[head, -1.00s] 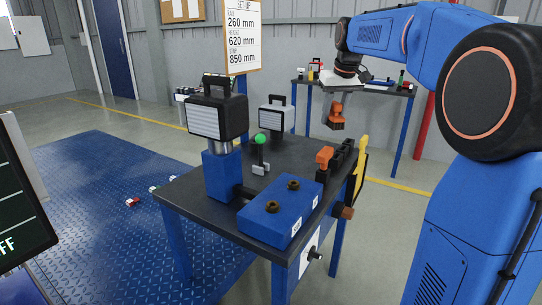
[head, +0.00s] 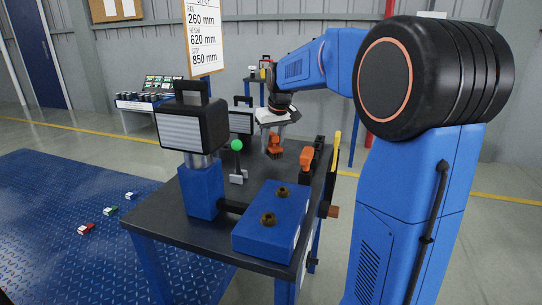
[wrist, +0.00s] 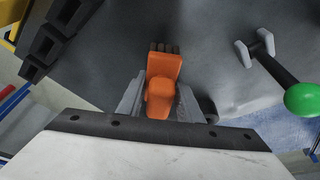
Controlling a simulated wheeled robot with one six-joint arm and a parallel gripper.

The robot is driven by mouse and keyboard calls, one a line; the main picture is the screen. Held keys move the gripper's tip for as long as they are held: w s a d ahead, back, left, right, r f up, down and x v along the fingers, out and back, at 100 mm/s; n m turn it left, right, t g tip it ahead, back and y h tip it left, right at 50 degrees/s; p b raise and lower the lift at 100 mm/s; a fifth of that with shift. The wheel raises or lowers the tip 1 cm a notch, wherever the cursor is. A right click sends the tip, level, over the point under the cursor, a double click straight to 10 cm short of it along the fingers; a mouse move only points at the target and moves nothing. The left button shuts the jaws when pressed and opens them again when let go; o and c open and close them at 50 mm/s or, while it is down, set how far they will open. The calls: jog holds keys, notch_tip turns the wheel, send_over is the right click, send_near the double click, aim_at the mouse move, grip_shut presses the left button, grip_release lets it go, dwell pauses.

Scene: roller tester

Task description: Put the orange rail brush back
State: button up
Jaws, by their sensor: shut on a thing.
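The orange rail brush (wrist: 165,68) is between the two grey fingers of my gripper (wrist: 159,100) in the wrist view, its dark bristles pointing away from the wrist. In the head view, my gripper (head: 275,134) holds the orange brush (head: 274,151) over the far part of the dark table (head: 258,172), near the lever. The bristles seem close to the tabletop, but I cannot tell whether they touch. A black holder with open slots (wrist: 62,30) is at the upper left in the wrist view. In the head view, the black holder (head: 319,146) stands along the table's right edge.
A second orange item (head: 305,160) stands by the holder. A lever with a green knob (head: 237,146) is left of my gripper; the knob (wrist: 303,99) also shows in the wrist view. A blue block (head: 270,219) and a lamp-like box (head: 190,125) occupy the near table.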

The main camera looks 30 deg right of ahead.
aim_at(275, 136)
jog(key=shift+f, duration=1.9)
jog(key=o, duration=1)
jog(key=shift+f, duration=0.1)
jog(key=v, duration=1.2)
